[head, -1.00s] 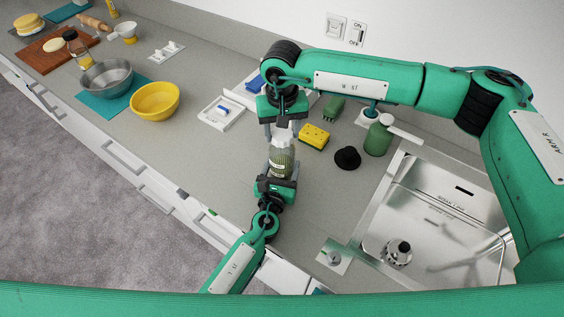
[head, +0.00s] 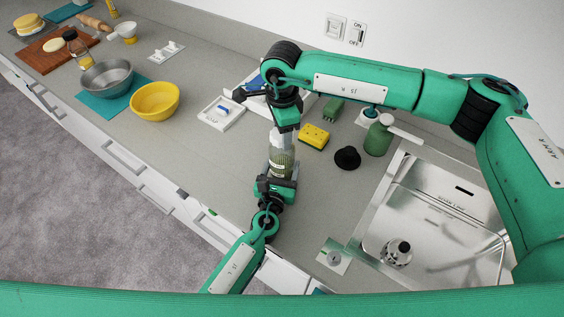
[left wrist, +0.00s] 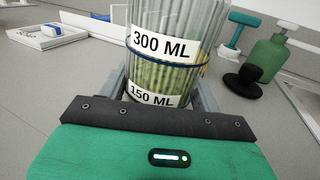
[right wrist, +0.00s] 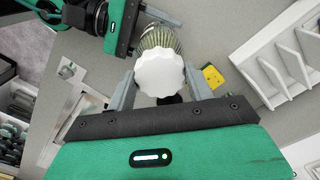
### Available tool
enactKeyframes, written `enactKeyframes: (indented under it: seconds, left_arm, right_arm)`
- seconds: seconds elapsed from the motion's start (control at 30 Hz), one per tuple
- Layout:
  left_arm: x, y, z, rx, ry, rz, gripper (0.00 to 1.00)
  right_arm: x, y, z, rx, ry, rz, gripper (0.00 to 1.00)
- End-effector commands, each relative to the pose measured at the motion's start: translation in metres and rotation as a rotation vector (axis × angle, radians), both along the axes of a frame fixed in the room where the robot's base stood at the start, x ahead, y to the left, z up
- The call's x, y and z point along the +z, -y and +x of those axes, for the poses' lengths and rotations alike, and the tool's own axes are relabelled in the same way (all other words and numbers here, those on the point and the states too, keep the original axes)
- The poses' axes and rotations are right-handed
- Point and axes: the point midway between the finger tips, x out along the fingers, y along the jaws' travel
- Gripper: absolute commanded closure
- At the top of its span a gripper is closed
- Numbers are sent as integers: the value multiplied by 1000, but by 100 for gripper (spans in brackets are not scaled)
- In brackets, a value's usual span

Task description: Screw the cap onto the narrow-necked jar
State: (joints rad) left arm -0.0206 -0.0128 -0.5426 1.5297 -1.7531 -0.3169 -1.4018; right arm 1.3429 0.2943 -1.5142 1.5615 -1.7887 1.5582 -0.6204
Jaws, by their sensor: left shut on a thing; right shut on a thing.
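The narrow-necked jar (head: 282,162) is ribbed clear glass with greenish contents and stands upright above the counter's front part. In the left wrist view the jar (left wrist: 165,75) bears 300 ML and 150 ML labels. My left gripper (head: 278,178) is shut around its lower body. The white scalloped cap (right wrist: 160,75) shows in the right wrist view between the fingers of my right gripper (head: 281,133), which is shut on it from above. The cap sits over the jar's top, in line with it. The jar's mouth and any thread are hidden.
A yellow sponge (head: 314,136), a black knob-like item (head: 347,157) and a green bottle (head: 378,136) are right of the jar, before the sink (head: 440,225). A white tray (head: 221,114) and yellow bowl (head: 155,101) are to the left.

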Motion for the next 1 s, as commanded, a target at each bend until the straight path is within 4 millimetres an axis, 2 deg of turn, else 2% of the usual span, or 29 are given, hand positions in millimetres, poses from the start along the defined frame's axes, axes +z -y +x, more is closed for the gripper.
enactKeyframes:
  seconds: [1.0]
  left_arm:
    - [-2,0,-1,0,-3,2,99]
  right_arm:
    - [-1,-1,0,-1638,-1,1,74]
